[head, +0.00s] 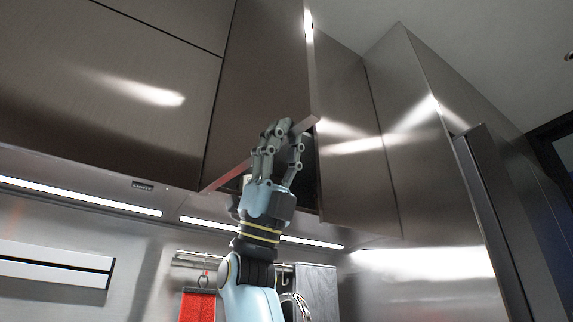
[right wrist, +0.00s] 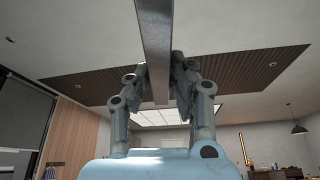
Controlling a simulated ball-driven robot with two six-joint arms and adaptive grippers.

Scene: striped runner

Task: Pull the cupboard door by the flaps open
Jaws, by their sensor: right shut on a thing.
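The cupboard door (head: 268,75) is a dark brushed-metal panel high up in the head view. It stands partly open, swung out from the cupboard front, with a dark gap (head: 309,165) at its right. My right gripper (head: 279,130) reaches up from below and is shut on the door's lower edge near its free corner. In the right wrist view the door (right wrist: 155,45) shows edge-on as a grey strip running down between the two fingers of the gripper (right wrist: 162,90). My left gripper is in neither view.
Closed cupboard fronts stand to the left (head: 120,85) and right (head: 350,150) of the door. Below hang a rail (head: 200,260) and a red cloth-like item (head: 198,304). A tall metal cabinet (head: 440,150) stands at the right.

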